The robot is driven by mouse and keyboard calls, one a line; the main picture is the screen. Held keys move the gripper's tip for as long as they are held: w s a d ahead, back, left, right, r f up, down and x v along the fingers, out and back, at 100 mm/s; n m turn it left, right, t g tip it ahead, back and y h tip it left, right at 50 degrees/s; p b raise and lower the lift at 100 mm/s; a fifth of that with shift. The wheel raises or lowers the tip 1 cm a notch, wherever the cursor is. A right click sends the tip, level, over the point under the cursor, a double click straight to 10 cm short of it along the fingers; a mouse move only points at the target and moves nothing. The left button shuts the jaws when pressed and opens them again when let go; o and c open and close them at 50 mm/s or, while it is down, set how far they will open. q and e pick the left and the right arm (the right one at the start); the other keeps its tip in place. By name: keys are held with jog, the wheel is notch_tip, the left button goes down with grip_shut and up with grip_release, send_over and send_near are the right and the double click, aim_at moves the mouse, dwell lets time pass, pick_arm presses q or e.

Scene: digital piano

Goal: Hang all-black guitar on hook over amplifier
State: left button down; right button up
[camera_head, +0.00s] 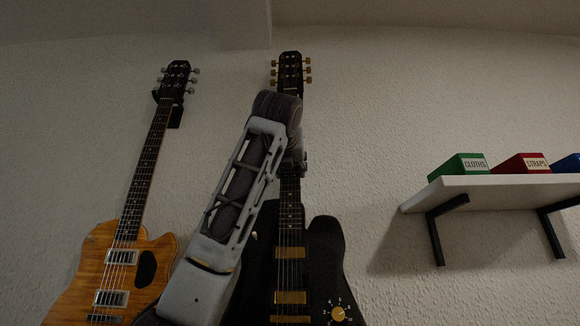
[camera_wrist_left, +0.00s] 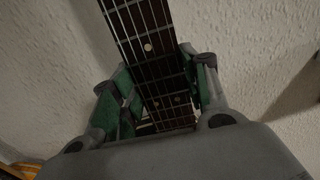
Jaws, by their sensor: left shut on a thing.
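The black guitar (camera_head: 322,245), with gold pickups and gold tuners, stands upright near the wall in the head view. My left gripper (camera_head: 292,165) is shut on its neck, below the headstock (camera_head: 290,70); my arm hides part of the neck and body. In the left wrist view, the guitar neck (camera_wrist_left: 150,50) runs between the green-padded fingers of my left gripper (camera_wrist_left: 160,95). I cannot make out a hook behind the black guitar's headstock. The amplifier is not in view. My right gripper is not in view.
An amber guitar (camera_head: 150,165) hangs on a black wall hook (camera_head: 175,117) at the left. At the right, a white shelf (camera_head: 480,187) on black brackets holds a green box (camera_head: 455,168), a red box (camera_head: 522,164) and a blue box (camera_head: 568,165). Bare wall lies between.

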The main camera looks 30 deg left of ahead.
pick_arm(q)
jog(key=shift+w+a+r, duration=0.2)
jog(key=shift+w+a, duration=0.1)
jog(key=shift+w, duration=0.1)
jog(key=shift+f+b, duration=0.4)
jog(key=shift+f, duration=0.35)
dwell(1.0)
jog(key=c, duration=0.9)
grip_release()
jog(key=shift+f, duration=0.1)
jog(key=shift+o, duration=1.1)
jog(key=shift+s+d, duration=0.15)
jog(key=shift+s, duration=0.05)
jog(key=shift+w, duration=0.15)
